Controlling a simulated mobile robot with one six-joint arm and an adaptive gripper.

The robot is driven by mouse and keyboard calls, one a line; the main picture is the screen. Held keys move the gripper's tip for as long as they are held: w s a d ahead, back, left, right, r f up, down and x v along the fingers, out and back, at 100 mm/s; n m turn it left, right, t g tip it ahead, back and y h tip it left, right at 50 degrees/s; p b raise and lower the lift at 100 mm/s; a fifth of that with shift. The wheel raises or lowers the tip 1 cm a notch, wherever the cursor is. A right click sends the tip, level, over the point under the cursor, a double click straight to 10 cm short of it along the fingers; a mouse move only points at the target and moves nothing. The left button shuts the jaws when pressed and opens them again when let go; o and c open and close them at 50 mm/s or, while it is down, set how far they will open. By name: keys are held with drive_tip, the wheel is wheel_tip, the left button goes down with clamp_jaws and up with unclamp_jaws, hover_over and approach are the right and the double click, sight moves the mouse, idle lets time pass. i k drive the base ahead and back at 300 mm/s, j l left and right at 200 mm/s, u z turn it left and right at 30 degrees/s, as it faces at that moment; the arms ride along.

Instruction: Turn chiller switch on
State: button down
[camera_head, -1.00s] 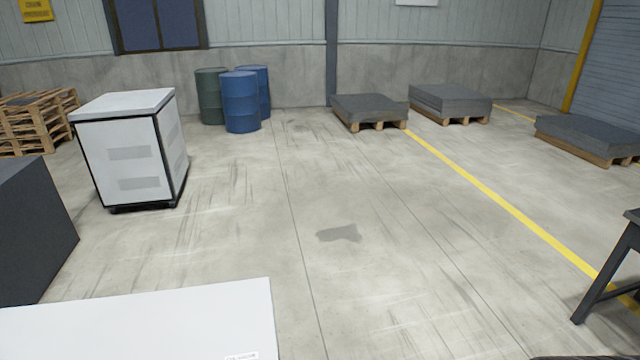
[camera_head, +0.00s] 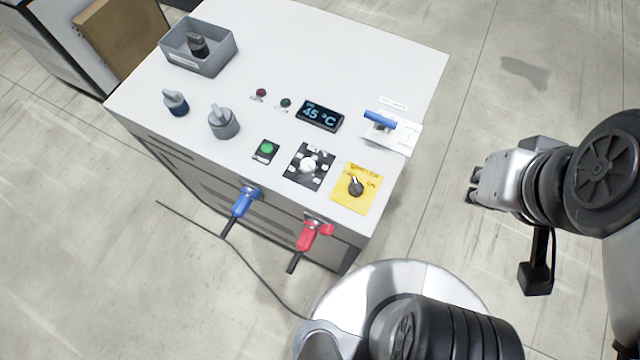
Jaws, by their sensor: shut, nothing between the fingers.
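A white cabinet (camera_head: 290,45) with a control panel on top fills the middle of the head view. A black rotary knob (camera_head: 355,185) sits on a yellow plate near the front right corner. A pale knob (camera_head: 308,165) sits on a black plate beside it, and a green button (camera_head: 267,148) is left of that. The labels are too small to tell which control is the chiller switch. My gripper (camera_head: 473,186) is shut and empty, right of the cabinet and apart from it, pointing left.
A blue-handled lever (camera_head: 380,120) stands at the right edge. Two grey knobbed fittings (camera_head: 223,122) and a grey tray (camera_head: 198,48) holding a dark part are at left. Blue (camera_head: 241,208) and red (camera_head: 312,236) valve handles stick out in front. A cable lies on the floor.

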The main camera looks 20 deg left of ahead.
sight(355, 189)
drive_tip(key=u, duration=0.9)
drive_tip(key=l+u, duration=0.6)
drive_tip(key=i+j, duration=0.05)
drive_tip(key=j, duration=0.05)
